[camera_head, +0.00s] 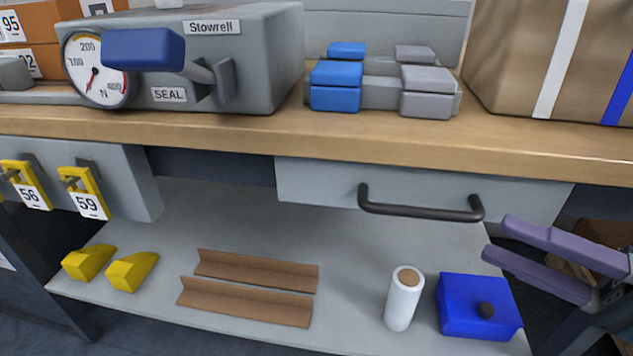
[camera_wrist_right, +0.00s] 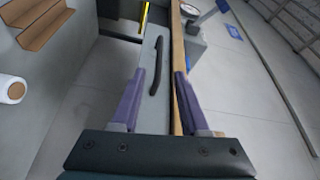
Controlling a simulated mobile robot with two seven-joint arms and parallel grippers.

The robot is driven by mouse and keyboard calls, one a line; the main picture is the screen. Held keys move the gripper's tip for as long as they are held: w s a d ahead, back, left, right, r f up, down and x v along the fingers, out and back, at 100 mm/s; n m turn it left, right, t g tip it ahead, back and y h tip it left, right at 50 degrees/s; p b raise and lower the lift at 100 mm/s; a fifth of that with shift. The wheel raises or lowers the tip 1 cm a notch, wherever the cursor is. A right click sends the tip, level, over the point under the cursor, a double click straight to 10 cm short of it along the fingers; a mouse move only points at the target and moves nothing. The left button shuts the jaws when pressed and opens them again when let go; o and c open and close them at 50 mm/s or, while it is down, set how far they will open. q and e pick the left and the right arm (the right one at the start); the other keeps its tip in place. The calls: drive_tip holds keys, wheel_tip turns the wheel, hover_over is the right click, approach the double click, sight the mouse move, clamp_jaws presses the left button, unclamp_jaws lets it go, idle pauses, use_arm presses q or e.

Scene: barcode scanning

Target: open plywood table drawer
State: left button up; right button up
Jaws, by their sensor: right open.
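The plywood table (camera_head: 240,130) has a grey drawer (camera_head: 320,185) under its front edge, and the drawer looks closed. A dark bar handle (camera_head: 420,212) is on the drawer front. My right gripper (camera_head: 498,240), with purple fingers, is open and empty at the right, just beyond the handle's right end and apart from it. In the right wrist view the handle (camera_wrist_right: 155,66) lies ahead, in line with the gap between the fingers (camera_wrist_right: 160,74), and the tabletop edge (camera_wrist_right: 178,60) is beside the right finger. My left gripper is not in view.
The lower shelf (camera_head: 350,250) holds a white roll (camera_head: 403,300), a blue box (camera_head: 478,305), brown angle strips (camera_head: 250,290) and yellow wedges (camera_head: 132,270). On top are a grey sealer (camera_head: 250,70), blue and grey blocks (camera_head: 335,85) and a carton (camera_head: 500,50). Yellow numbered tags (camera_head: 85,192) hang at left.

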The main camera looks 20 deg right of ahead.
sight(423, 208)
drive_tip(key=b+x, duration=0.1)
drive_tip(key=x, duration=0.8)
drive_tip(key=shift+w+a+f, duration=0.1)
drive_tip(key=shift+w+a, duration=0.15)
drive_tip(key=shift+a, duration=0.05)
clamp_jaws()
idle(1.1)
